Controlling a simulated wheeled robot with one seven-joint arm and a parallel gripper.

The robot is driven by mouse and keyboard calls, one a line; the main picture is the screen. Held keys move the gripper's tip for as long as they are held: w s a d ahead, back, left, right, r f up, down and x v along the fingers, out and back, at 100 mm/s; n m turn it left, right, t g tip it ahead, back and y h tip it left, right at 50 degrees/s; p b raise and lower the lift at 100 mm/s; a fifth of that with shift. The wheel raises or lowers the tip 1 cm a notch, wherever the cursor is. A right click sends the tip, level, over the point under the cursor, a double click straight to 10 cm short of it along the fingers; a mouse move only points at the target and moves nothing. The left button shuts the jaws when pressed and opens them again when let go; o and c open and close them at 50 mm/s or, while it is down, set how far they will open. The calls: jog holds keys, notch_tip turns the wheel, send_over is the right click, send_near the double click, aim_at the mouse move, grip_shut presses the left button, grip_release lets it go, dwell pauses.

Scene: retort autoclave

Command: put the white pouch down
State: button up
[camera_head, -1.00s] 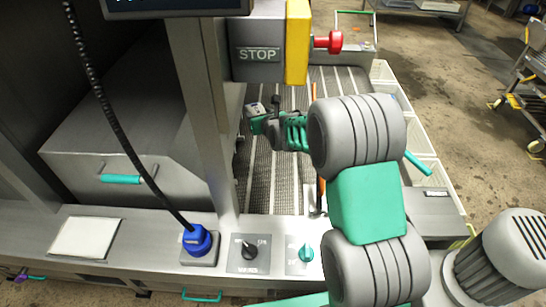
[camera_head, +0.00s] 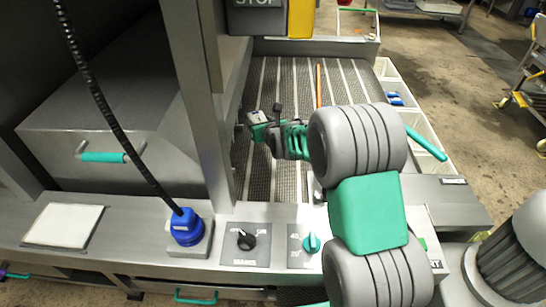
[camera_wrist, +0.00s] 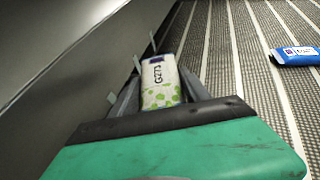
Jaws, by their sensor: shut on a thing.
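The white pouch (camera_wrist: 160,78) has green leaf marks and dark print. In the wrist view it is upright between the two fingers of my gripper (camera_head: 254,128), which is shut on it. Its lower end is hidden behind the gripper body. In the head view my gripper is over the left side of the ribbed metal belt (camera_head: 283,80), close to the grey post and wall on its left. The pouch is too small to make out clearly there. I cannot tell whether its far end touches the belt.
A blue pouch (camera_wrist: 294,56) lies on the belt to the right in the wrist view. White bins (camera_head: 428,128) line the belt's right side, one holding blue items (camera_head: 395,98). An orange rod (camera_head: 318,84) is beyond my gripper. Much of the belt is bare.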

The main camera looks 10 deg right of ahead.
aim_at(261, 149)
notch_tip(261, 149, down, 10)
jog(key=b, duration=0.8)
jog(key=shift+b, duration=0.3)
jog(key=shift+r, duration=0.2)
jog(key=shift+f, duration=0.25)
jog(key=o, duration=1.4)
jog(key=shift+r, duration=0.1)
jog(key=shift+o, duration=0.2)
